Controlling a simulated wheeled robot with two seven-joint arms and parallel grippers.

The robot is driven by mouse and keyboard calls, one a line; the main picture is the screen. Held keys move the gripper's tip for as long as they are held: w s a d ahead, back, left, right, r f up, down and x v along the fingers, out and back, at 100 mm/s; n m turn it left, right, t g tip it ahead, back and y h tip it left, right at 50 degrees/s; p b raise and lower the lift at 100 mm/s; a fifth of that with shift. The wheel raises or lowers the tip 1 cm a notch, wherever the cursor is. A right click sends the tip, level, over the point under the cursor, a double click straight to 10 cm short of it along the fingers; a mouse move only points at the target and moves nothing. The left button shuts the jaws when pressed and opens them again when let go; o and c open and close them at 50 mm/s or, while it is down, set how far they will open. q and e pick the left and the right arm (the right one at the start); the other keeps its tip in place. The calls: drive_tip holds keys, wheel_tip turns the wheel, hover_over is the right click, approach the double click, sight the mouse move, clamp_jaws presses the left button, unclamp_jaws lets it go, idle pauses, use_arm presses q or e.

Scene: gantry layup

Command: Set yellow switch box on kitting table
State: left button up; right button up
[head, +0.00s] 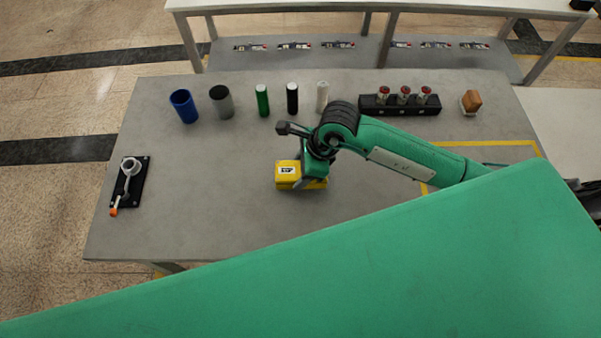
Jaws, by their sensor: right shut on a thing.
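The yellow switch box (287,182) is at the middle of the grey kitting table (215,215), with a small white and black label on it. My right gripper (308,180) comes down from above and is shut on the box. The arm and wrist cover part of the box's right side. The box is at or very close to the table top; I cannot tell whether it touches. My left gripper is not in view.
Blue (184,106) and grey (222,101) cups, green (262,100), black (292,98) and white (322,96) cylinders stand along the back. A black rack (400,104) and brown block (471,101) stand back right. A black-based fixture (130,186) sits left. The front-left table is clear.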

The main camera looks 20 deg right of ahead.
wheel_tip(320, 180, down, 3)
drive_tip(key=shift+s+r, duration=0.1)
drive_tip(key=shift+r, duration=0.1)
drive_tip(key=shift+f, duration=0.35)
drive_tip(key=o, duration=1.1)
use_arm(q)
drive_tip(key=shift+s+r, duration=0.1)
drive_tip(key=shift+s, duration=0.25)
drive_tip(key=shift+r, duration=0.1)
use_arm(e)
drive_tip(key=shift+r, duration=0.1)
drive_tip(key=shift+d+r, duration=0.1)
drive_tip(key=shift+r, duration=0.1)
drive_tip(key=b+v, duration=0.1)
drive_tip(key=v, duration=1)
drive_tip(key=shift+d+r+b, duration=0.1)
drive_tip(key=shift+r+b, duration=0.2)
drive_tip(key=shift+r, duration=0.05)
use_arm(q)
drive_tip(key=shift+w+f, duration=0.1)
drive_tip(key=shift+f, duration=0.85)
